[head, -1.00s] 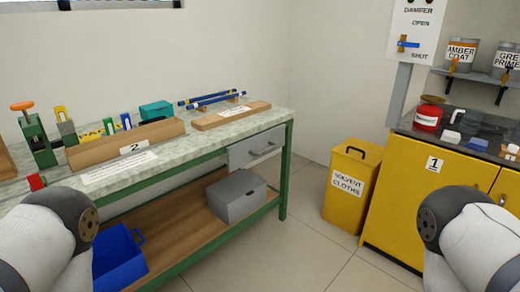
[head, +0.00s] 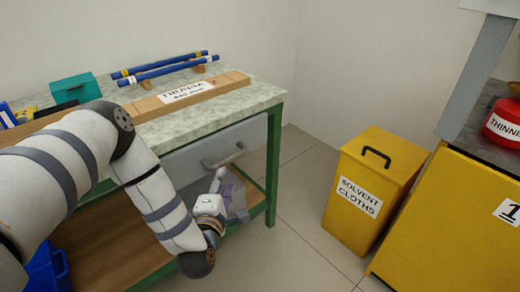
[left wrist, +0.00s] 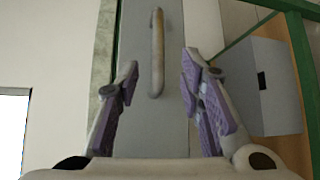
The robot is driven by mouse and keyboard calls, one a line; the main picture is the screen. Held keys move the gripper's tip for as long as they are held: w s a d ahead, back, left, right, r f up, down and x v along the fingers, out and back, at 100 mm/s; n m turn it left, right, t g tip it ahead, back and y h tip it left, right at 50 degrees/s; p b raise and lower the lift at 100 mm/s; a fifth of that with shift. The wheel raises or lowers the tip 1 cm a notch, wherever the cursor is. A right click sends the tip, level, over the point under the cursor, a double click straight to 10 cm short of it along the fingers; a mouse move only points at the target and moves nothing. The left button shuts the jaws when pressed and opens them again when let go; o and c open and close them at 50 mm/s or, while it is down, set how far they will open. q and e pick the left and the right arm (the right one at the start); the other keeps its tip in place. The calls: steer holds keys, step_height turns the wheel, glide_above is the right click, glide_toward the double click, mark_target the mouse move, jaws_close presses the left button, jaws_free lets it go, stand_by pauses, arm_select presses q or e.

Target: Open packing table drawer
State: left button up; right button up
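The packing table's drawer has a plain grey front (head: 185,166) under the speckled tabletop, and it looks closed. Its bar handle (head: 223,157) is grey in the head view. My left gripper (head: 232,192) is in front of the drawer, just below the handle in the picture. In the left wrist view its two purple-padded fingers (left wrist: 160,72) are spread open, with nothing between the pads. The handle (left wrist: 157,52) stands ahead, lined up with the gap between the fingertips, apparently not gripped. The drawer front (left wrist: 155,120) runs behind it. My right gripper is not in view.
The green table frame (head: 273,165) has a leg right of the drawer. A grey box (left wrist: 264,85) sits on the lower shelf. A yellow solvent-cloths bin (head: 375,185) stands right, with clear floor between.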

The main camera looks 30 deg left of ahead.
mark_target(228, 163)
arm_select(q)
steer(key=x, duration=0.5)
steer(key=b+x, duration=0.1)
steer(key=x, duration=0.3)
steer(key=shift+w+a+f, duration=0.1)
steer(key=shift+w+a, duration=0.15)
steer(key=shift+a, duration=0.1)
steer(key=shift+w+a, duration=0.2)
steer(key=shift+w, duration=0.4)
jaws_close()
